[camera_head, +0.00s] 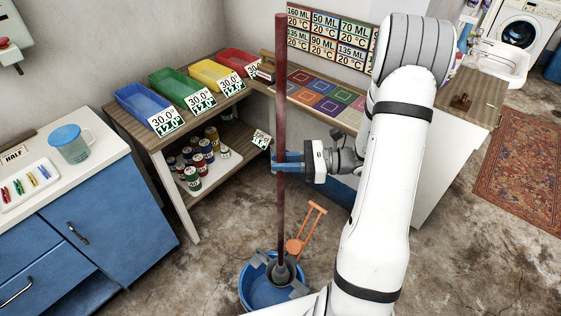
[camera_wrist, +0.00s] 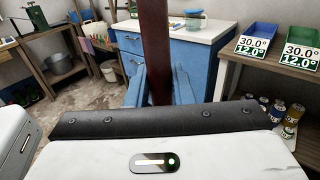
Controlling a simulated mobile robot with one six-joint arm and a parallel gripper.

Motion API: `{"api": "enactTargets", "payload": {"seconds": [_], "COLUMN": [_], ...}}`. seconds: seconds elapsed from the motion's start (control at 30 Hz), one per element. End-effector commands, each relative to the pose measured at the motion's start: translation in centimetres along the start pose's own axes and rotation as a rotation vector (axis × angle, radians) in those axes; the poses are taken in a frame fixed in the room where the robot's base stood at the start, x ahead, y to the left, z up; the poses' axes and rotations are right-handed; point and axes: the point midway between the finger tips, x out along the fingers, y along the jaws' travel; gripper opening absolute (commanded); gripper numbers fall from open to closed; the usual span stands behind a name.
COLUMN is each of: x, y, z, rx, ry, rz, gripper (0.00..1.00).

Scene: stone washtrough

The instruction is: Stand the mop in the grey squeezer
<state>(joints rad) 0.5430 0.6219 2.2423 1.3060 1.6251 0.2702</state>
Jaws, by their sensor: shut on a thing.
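The mop (camera_head: 281,95) has a long dark red handle and stands about upright. My gripper (camera_head: 283,162) is shut on the handle with its blue fingers around mid-height; the handle also shows between the fingers in the wrist view (camera_wrist: 155,45). The mop's lower end is a grey, flared head at the blue bucket (camera_head: 262,293). Grey squeezer parts (camera_head: 259,259) show at the bucket's rim beside the head. I cannot tell whether the head sits inside the squeezer or just above it. My arm hides part of the bucket's right side.
An orange tool (camera_head: 305,230) stands just behind the bucket. A wooden table with coloured bins (camera_head: 146,103) and a shelf of cans (camera_head: 205,150) is behind. A blue cabinet (camera_head: 105,235) stands left. Floor is clear between cabinet and bucket.

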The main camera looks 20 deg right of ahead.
Motion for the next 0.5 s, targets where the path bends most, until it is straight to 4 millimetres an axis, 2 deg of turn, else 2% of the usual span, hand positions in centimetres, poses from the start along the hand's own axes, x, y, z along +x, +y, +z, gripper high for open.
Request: {"api": "enactTargets", "payload": {"seconds": [0.5], "x": [-0.01], "y": [-0.03], "z": [-0.98], "rx": [-0.001], "ry": [-0.001], "rz": [-0.001], "gripper": [0.00]}}
